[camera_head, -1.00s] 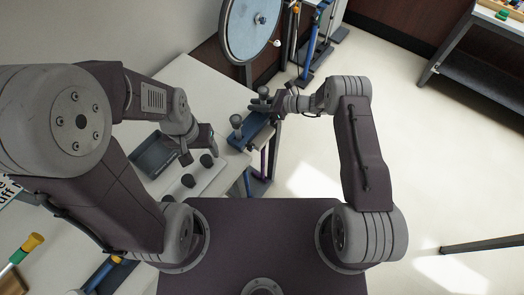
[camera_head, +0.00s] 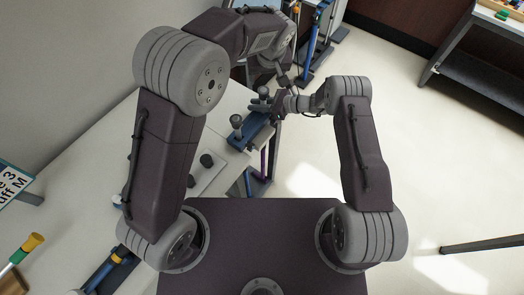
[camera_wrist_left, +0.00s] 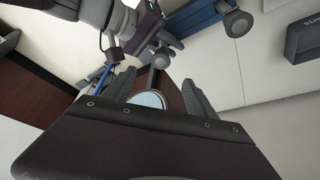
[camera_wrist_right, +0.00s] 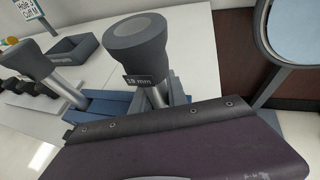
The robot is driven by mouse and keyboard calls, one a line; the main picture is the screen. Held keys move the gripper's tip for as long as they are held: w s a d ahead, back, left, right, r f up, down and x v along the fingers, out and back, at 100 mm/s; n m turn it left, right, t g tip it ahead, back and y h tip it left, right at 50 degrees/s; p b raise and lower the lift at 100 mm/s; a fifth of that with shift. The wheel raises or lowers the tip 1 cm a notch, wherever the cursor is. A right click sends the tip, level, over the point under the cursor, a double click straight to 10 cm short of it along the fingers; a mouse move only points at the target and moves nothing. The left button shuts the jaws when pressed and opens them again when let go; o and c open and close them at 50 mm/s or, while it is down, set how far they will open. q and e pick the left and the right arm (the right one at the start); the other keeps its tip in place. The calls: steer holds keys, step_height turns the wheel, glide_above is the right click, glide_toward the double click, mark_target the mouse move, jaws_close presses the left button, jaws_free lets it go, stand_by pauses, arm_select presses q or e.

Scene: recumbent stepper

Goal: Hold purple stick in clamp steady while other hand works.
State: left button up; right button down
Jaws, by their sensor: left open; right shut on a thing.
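A purple stick (camera_head: 264,162) shows below the blue clamp (camera_head: 250,130) at the table's right edge in the head view; its upper part is hidden. My right gripper (camera_head: 268,105) is shut at the clamp's far end. In the right wrist view it (camera_wrist_right: 158,92) is on a grey-capped post (camera_wrist_right: 138,38) with a small "mm" label. My left gripper (camera_head: 284,84) is just above and beyond the right one, partly hidden by its arm. In the left wrist view its fingers (camera_wrist_left: 160,90) are apart, with a grey knob (camera_wrist_left: 161,59) seen beyond them.
A second grey-capped post (camera_wrist_right: 30,62) stands on the clamp. A round disc (camera_wrist_right: 295,35) stands close by in the right wrist view.

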mark_target(264, 89)
arm_select(q)
steer(key=x, duration=1.1)
steer(key=shift+s, duration=0.1)
jaws_close()
